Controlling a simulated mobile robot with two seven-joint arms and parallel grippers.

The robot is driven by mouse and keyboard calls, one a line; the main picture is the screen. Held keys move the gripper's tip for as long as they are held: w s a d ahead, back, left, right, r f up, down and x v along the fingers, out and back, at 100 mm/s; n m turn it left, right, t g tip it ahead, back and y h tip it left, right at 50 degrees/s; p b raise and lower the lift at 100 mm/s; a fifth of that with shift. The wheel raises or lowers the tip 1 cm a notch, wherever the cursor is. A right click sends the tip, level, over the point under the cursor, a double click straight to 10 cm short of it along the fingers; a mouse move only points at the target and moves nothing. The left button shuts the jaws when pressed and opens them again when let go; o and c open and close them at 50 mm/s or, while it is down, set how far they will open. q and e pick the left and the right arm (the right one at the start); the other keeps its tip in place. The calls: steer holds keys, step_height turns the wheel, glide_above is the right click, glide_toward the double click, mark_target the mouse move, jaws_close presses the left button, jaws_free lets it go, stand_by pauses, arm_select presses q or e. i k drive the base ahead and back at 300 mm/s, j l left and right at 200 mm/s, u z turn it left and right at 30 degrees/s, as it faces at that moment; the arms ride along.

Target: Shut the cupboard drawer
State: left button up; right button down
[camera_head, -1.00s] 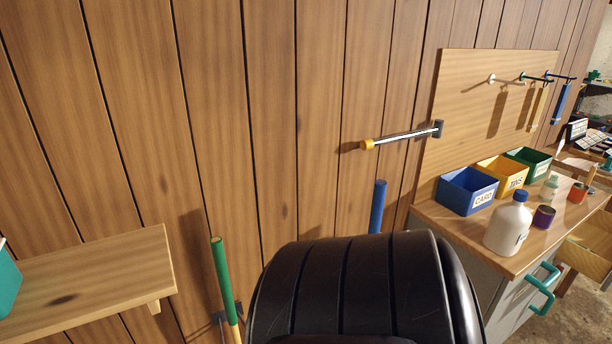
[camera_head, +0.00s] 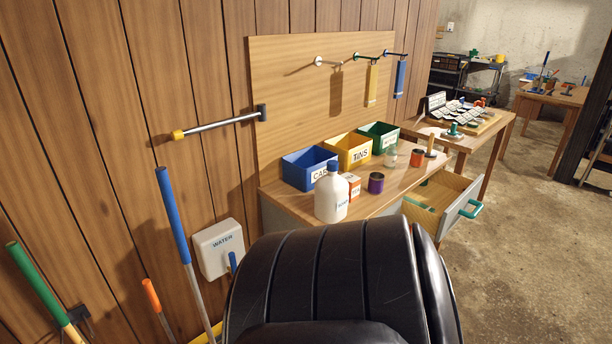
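The cupboard (camera_head: 274,215) stands against the plank wall, right of the middle, with a wooden top. Its drawer (camera_head: 445,199) is pulled out on the right side, with a grey front and a teal handle (camera_head: 471,209). The drawer's inside shows wood and something green. A black rounded part of my own body hides the lower middle of the view and the lower part of the cupboard's front. Neither of my grippers is in view.
On the cupboard top stand a white bottle (camera_head: 331,193), a purple tin (camera_head: 376,183), an orange tin (camera_head: 417,157) and blue (camera_head: 306,168), yellow (camera_head: 349,151) and green bins (camera_head: 379,137). Long-handled tools (camera_head: 173,217) lean at left. Concrete floor (camera_head: 520,260) is clear at right.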

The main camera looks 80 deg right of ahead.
mark_target(451, 194)
steer(key=z, duration=3.7)
steer(key=i+u, duration=0.1)
steer(key=i, duration=0.3)
steer(key=i+l+u, duration=0.1)
steer(key=i, duration=0.3)
steer(key=i+l, duration=0.2)
steer(key=i, duration=0.2)
steer(key=u, duration=0.05)
